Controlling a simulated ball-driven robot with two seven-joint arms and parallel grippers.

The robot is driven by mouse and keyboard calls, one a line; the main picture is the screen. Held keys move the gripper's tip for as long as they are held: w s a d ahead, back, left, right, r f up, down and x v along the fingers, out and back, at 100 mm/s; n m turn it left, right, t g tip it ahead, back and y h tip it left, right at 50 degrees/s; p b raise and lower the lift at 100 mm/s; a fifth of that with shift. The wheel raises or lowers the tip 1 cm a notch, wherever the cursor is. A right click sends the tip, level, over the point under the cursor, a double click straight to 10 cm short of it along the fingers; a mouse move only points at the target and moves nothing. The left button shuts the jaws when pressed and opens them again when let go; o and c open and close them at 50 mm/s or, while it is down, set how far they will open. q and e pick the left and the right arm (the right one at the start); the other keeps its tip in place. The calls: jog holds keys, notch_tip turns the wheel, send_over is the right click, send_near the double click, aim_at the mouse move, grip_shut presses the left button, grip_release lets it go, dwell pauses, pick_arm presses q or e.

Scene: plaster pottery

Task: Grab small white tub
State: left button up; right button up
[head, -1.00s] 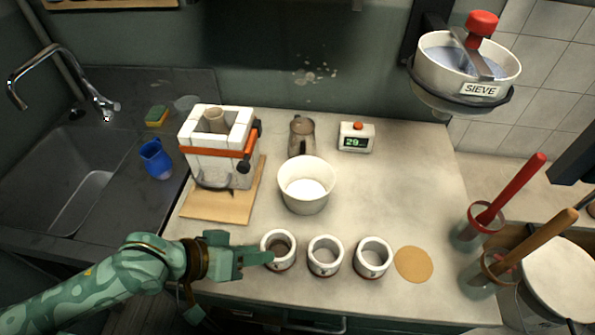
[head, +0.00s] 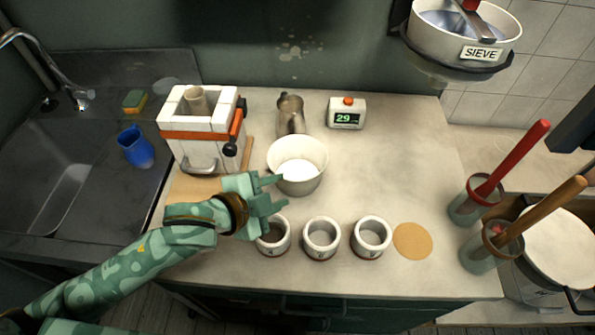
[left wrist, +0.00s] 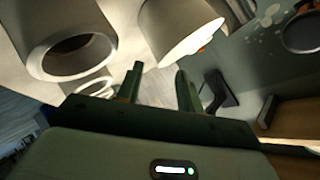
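The small white tub (head: 298,180) is a round, open, upright container near the middle of the counter. It also shows in the left wrist view (left wrist: 178,28), partly cut off at the top. My left gripper (head: 283,190) is just left of and in front of the tub, its two fingers spread and pointing toward it. In the left wrist view the open fingers (left wrist: 158,80) have nothing between them. From the head view I cannot tell whether a fingertip touches the tub. My right gripper is not in view.
Three small white cups stand in front, the left one (head: 273,240) close under my gripper. A white block press (head: 200,150) is at left, a metal jug (head: 291,115) and a timer (head: 346,113) behind the tub. The counter (head: 400,165) is clear at right.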

aim_at(299, 182)
pick_arm(q)
jog(key=b+x, duration=0.2)
jog(key=x, duration=0.3)
jog(key=shift+d+f, duration=0.15)
jog(key=shift+d, duration=0.05)
jog(key=shift+w+d, duration=0.1)
jog(key=shift+w, duration=0.15)
jog(key=shift+s, duration=0.1)
grip_shut()
dwell(0.9)
